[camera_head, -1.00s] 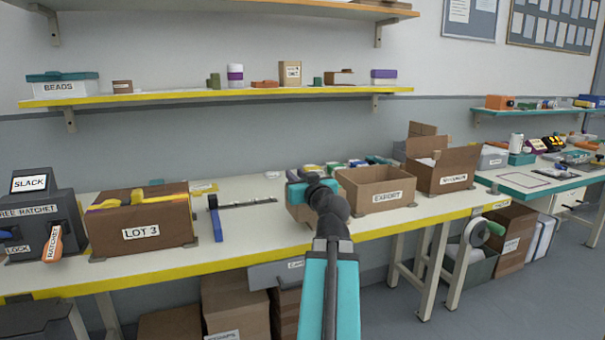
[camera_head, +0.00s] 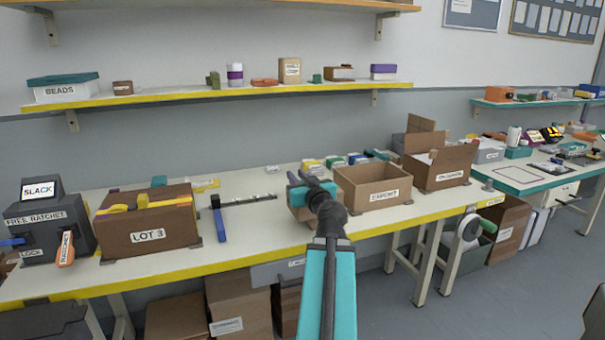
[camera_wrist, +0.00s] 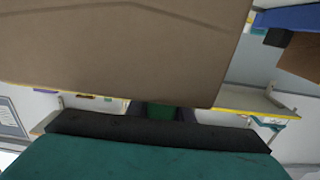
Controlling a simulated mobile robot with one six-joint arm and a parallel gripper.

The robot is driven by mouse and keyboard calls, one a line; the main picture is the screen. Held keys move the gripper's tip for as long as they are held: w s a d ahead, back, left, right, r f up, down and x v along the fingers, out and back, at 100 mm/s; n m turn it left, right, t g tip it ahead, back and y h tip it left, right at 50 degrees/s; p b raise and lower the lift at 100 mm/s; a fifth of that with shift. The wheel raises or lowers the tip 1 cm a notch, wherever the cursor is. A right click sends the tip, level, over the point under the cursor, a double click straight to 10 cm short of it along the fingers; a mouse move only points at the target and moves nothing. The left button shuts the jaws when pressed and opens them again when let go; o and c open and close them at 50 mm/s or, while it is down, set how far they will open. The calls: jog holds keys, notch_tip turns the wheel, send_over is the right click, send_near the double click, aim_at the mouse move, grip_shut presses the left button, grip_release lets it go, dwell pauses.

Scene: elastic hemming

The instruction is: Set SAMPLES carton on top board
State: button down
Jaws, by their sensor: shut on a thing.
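My gripper (camera_head: 309,187) is shut on a brown carton (camera_head: 299,212), held low over the front part of the bench, left of the EXPORT box. My wrist and jaws cover most of the carton in the head view, and no label on it can be read. In the wrist view the carton (camera_wrist: 120,45) fills the upper part as a plain brown face, above my dark gripper edge. The top board (camera_head: 200,7) is the wooden shelf at the upper edge of the head view; only its underside and front edge show. Its upper surface is hidden.
A yellow-edged shelf (camera_head: 200,97) below the top board holds the BEADS box (camera_head: 62,92) and several small items. On the bench stand the LOT 3 box (camera_head: 175,225), the EXPORT box (camera_head: 378,197) and an open carton (camera_head: 445,170). Bare bench shows left of my gripper.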

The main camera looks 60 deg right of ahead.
jog(key=shift+d+r+p, duration=0.15)
jog(key=shift+d+p, duration=0.05)
jog(key=shift+p, duration=1.05)
jog(key=w+d+f, duration=0.1)
jog(key=w+d, duration=0.1)
jog(key=d, duration=0.4)
jog(key=shift+w+d+p, duration=0.3)
jog(key=shift+w+p, duration=0.05)
jog(key=shift+w+d+f+b, duration=0.1)
jog(key=shift+d+f+b, duration=0.1)
jog(key=shift+f+b, duration=0.5)
jog(key=shift+w+d+f+b, duration=0.1)
jog(key=shift+d+f+b, duration=0.15)
jog(key=shift+f, duration=0.85)
jog(key=c, duration=1.6)
grip_release()
jog(key=shift+f, duration=0.1)
